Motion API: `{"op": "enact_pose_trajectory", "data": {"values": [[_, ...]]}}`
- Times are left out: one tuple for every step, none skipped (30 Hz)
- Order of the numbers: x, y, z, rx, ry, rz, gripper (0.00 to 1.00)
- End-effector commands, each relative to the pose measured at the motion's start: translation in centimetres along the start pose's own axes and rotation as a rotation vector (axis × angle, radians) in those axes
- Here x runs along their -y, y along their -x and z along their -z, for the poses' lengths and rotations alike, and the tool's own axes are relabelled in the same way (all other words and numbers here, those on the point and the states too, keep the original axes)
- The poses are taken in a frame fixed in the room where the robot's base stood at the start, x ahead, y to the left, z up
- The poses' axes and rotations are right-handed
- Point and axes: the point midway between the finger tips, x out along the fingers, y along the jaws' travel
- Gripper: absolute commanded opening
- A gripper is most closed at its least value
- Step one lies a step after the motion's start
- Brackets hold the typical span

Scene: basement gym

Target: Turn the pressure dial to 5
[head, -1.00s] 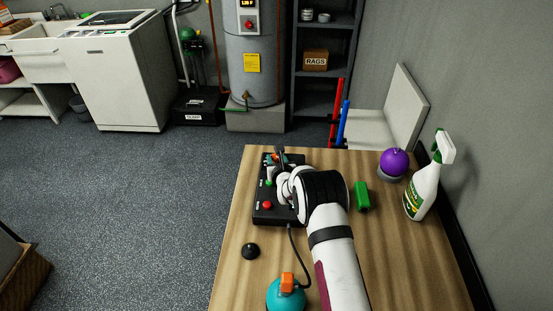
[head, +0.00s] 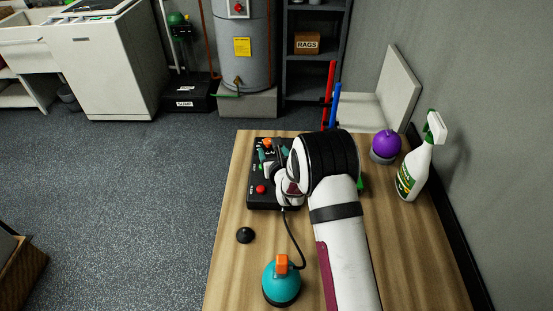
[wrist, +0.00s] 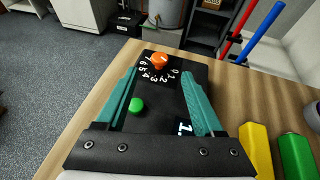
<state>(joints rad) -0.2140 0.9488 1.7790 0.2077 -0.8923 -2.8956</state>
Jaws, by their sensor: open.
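The pressure dial is an orange knob (wrist: 159,62) at the far end of a black control panel (wrist: 150,107). White numerals run around its near side, from about 0 on the right to 7 on the left. I cannot tell which numeral it points to. In the head view the orange knob (head: 267,143) shows at the panel's far left. My gripper (wrist: 158,75) is open, with its teal fingers spread above the panel. The dial appears between and just beyond the fingertips. I cannot tell whether either finger touches it.
A green button (wrist: 137,105) and a red button (head: 261,189) sit on the panel. Yellow (wrist: 256,150) and green (wrist: 297,155) blocks lie to its right. A purple ball (head: 386,145), spray bottle (head: 416,165), black knob (head: 245,235) and teal object (head: 281,282) stand on the table.

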Motion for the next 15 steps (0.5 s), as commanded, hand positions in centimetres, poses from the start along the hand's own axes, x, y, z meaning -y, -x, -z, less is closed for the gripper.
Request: {"op": "enact_pose_trajectory", "data": {"values": [[0.0, 1.6, -0.1, 0.001, 0.0, 0.0, 0.69], [0.0, 2.5, -0.1, 0.0, 0.0, 0.0, 0.69], [0.0, 3.6, -0.1, 0.001, 0.0, 0.0, 0.69], [0.0, 4.4, -0.1, 0.0, 0.0, 0.0, 0.69], [0.0, 5.1, -0.1, 0.001, 0.0, 0.0, 0.69], [0.0, 5.9, -0.1, 0.0, -0.001, 0.0, 0.69], [0.0, 6.4, -0.1, 0.001, 0.0, 0.0, 0.69], [0.0, 6.8, -0.1, 0.001, 0.0, -0.001, 0.69], [0.0, 7.3, 0.0, 0.0, -0.001, 0.0, 0.69], [0.0, 7.5, -0.1, 0.001, -0.001, 0.0, 0.69], [0.0, 7.7, 0.0, 0.001, 0.0, 0.0, 0.69], [0.0, 7.9, 0.0, 0.0, 0.0, 0.0, 0.69], [0.0, 7.9, 0.0, 0.0, 0.0, 0.0, 0.69], [0.0, 8.0, 0.0, 0.0, 0.0, 0.0, 0.69], [0.0, 8.0, 0.0, 0.0, 0.0, 0.0, 0.69]]}}
